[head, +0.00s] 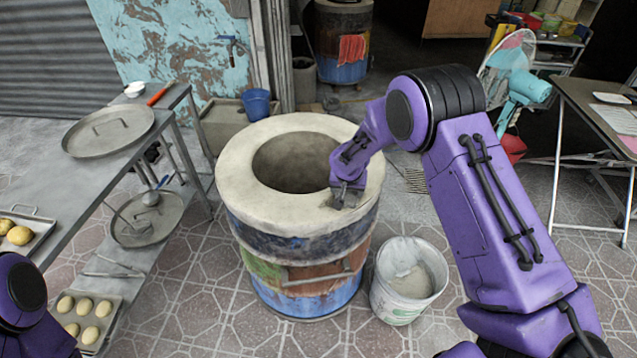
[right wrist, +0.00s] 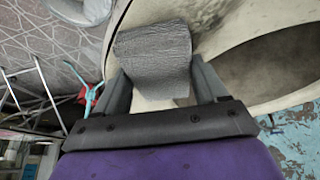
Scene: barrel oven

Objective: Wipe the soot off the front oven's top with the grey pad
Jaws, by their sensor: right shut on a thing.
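The front oven (head: 258,205) is a painted barrel with a pale, thick round top around an open hole. Faint grey soot smudges show on the top, and a dark patch also shows on the oven top in the right wrist view (right wrist: 205,14). My right gripper (head: 347,190) is over the right part of the rim. It is shut on the grey pad (right wrist: 155,58), which lies at the oven top; in the head view the pad (head: 346,201) is mostly hidden by the gripper. Whether the pad presses on the surface is hard to tell. My left gripper is out of view; only part of my left arm shows.
A white bucket (head: 408,282) stands on the floor right of the oven. A metal table (head: 105,165) with a large lid (head: 108,130) and trays of buns is at left. A blue bucket (head: 256,104) and a second oven (head: 342,50) stand behind. A fan (head: 522,85) is at right.

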